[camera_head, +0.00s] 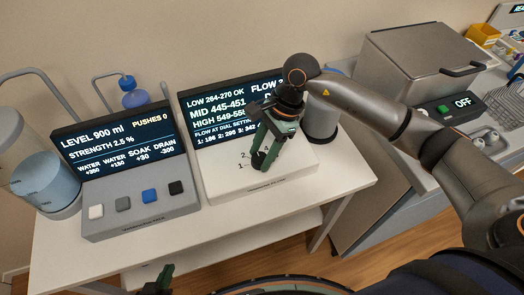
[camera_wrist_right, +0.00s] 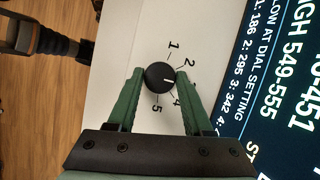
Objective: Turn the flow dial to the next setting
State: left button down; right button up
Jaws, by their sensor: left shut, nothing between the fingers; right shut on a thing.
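The pointer faces right, between 2 and 4; the mark there is hidden by a finger. My right gripper (camera_wrist_right: 160,82) is shut on the dial, one finger at each side. In the head view its green fingers (camera_head: 262,160) cover the dial. The box's screen (camera_head: 215,118) lists flow ranges and dial settings, partly hidden by my arm. My left gripper (camera_head: 163,281) is shut and empty at the bottom edge.
A grey console (camera_head: 140,212) with several buttons and a screen stands left of the box. A clear tank (camera_head: 45,185) with blue liquid is at far left. The white table's (camera_head: 345,170) right corner is clear.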

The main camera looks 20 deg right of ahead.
grip_shut()
